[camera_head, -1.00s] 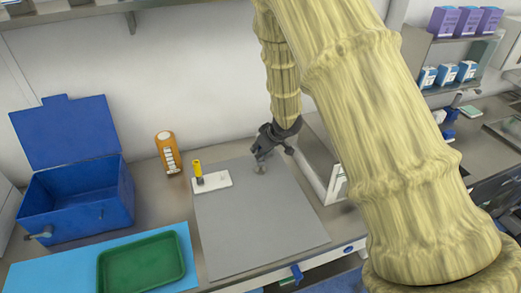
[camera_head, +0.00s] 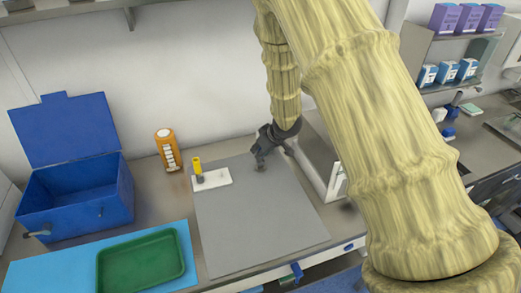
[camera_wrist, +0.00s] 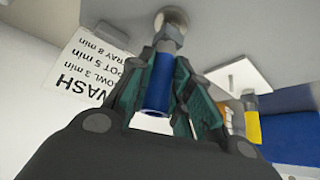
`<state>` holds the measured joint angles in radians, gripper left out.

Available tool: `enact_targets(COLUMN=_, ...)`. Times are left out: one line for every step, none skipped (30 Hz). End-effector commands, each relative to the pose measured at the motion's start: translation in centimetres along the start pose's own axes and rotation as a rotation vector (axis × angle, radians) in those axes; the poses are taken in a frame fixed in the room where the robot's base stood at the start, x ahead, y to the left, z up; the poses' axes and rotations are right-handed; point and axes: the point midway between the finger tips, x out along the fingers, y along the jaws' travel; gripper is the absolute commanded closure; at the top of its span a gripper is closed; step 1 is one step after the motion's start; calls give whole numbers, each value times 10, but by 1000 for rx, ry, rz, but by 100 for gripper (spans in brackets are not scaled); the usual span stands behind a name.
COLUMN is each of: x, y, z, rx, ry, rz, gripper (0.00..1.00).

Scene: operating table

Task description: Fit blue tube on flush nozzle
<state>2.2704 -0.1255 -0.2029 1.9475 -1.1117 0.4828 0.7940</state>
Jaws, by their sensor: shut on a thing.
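My gripper (camera_wrist: 166,100) is shut on the blue tube (camera_wrist: 158,80), between its teal-lined fingers in the wrist view. A short grey metal nozzle (camera_wrist: 171,34) with a round end (camera_wrist: 173,17) lies directly beyond the tube, in line with it. The tube's far end meets the nozzle in the picture; I cannot tell whether it is around it or only touching. The tube's near end looks open. In the head view my gripper (camera_head: 260,156) is low over the back right of the grey mat (camera_head: 250,215), and the tube cannot be made out.
A white plate (camera_head: 217,180) with a yellow-topped piece (camera_head: 197,166) stands left of my gripper. An orange bottle (camera_head: 168,150), open blue box (camera_head: 80,205) and green tray (camera_head: 140,265) are farther left. A pale box-shaped unit (camera_head: 322,165) is close on the right.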

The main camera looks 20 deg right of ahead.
Motion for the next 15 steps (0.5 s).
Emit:
enact_targets(x=1, y=0, z=0, rx=0, ry=0, rz=0, gripper=100)
enact_targets(x=1, y=0, z=1, rx=0, ry=0, rz=0, gripper=100)
enact_targets(x=1, y=0, z=1, rx=0, ry=0, rz=0, gripper=100)
enact_targets(x=2, y=0, z=1, rx=0, ry=0, rz=0, gripper=100)
enact_targets(x=2, y=0, z=1, rx=0, ry=0, rz=0, gripper=100)
enact_targets(x=1, y=0, z=1, rx=0, ry=0, rz=0, gripper=100)
enact_targets(x=1, y=0, z=1, rx=0, ry=0, rz=0, gripper=100)
enact_targets(x=1, y=0, z=1, rx=0, ry=0, rz=0, gripper=100)
enact_targets(x=1, y=0, z=1, rx=0, ry=0, rz=0, gripper=100)
enact_targets(x=1, y=0, z=1, rx=0, ry=0, rz=0, gripper=100)
enact_targets(x=1, y=0, z=1, rx=0, ry=0, rz=0, gripper=100)
enact_targets(x=1, y=0, z=1, rx=0, ry=0, rz=0, gripper=100)
enact_targets(x=1, y=0, z=1, rx=0, ry=0, rz=0, gripper=78)
enact_targets(x=1, y=0, z=1, rx=-1, ry=0, rz=0, gripper=72)
enact_targets(x=1, y=0, z=1, rx=-1, ry=0, rz=0, gripper=65)
